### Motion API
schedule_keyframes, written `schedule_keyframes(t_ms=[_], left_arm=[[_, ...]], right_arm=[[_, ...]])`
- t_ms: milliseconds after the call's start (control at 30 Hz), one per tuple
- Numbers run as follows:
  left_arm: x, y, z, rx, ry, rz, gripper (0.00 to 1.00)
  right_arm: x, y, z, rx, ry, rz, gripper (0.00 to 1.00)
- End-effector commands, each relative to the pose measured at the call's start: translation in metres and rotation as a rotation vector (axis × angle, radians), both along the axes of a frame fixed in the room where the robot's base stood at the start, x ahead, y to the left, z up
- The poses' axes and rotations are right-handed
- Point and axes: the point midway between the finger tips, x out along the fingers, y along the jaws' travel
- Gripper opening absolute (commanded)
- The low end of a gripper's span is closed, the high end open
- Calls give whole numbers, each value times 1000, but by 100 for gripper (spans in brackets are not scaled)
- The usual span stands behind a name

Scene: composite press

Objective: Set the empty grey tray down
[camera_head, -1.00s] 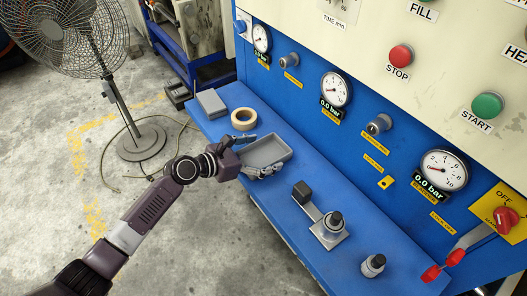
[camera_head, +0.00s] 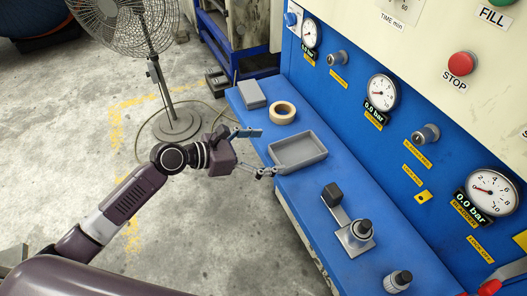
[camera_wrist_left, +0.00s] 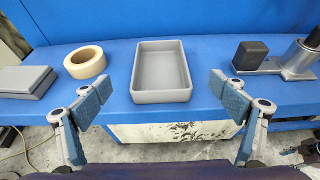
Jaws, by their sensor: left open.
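The empty grey tray (camera_head: 298,151) rests flat on the blue ledge of the press, and it also shows in the left wrist view (camera_wrist_left: 162,70). My left gripper (camera_head: 262,152) is open and empty, at the front edge of the ledge, just left of the tray in the head view. In the left wrist view the fingers of my left gripper (camera_wrist_left: 163,98) are spread wide, in front of the tray and apart from it.
A tape roll (camera_head: 282,113) and a grey block (camera_head: 252,95) lie on the blue ledge (camera_head: 335,178) beyond the tray. A metal fixture with a black knob (camera_head: 355,236) and a small knob (camera_head: 398,281) stand nearer. A fan (camera_head: 160,80) stands on the floor at left.

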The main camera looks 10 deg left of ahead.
Motion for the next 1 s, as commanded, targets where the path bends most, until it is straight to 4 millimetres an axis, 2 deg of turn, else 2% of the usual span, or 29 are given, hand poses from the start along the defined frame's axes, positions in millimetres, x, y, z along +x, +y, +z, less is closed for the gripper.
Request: schedule_keyframes(t_ms=[100, 400, 467, 567, 667, 767, 800, 867, 900, 967, 1000], left_arm=[[-6, 7, 3, 0, 1, -2, 89], [-8, 10, 5, 1, 0, -1, 89], [-6, 12, 0, 14, -7, 2, 89], [3, 26, -26, 89, -53, 18, 89], [12, 51, -79, 252, -133, 27, 89], [10, 85, -152, 487, -216, -4, 89], [5, 98, -181, 587, -244, -32, 89], [-8, 116, -225, 737, -282, -93, 89], [-21, 127, -254, 834, -302, -146, 89], [-44, 142, -297, 973, -330, -245, 89], [-62, 151, -324, 1062, -345, -323, 89]], right_arm=[[0, 1, -3, 1, 0, 0, 40], [0, 1, -3, 1, 0, 1, 40], [0, 1, -3, 1, 0, 1, 40], [0, 1, -3, 1, 0, 1, 40], [0, 1, -3, 1, 0, 1, 40], [-1, 1, -3, 1, 0, 1, 40], [-1, 1, -3, 1, 0, 1, 40], [-1, 1, -3, 1, 0, 1, 40], [-1, 1, -3, 1, 0, 1, 40], [-1, 1, -3, 1, 0, 1, 40], [-1, 1, -3, 1, 0, 1, 40]])
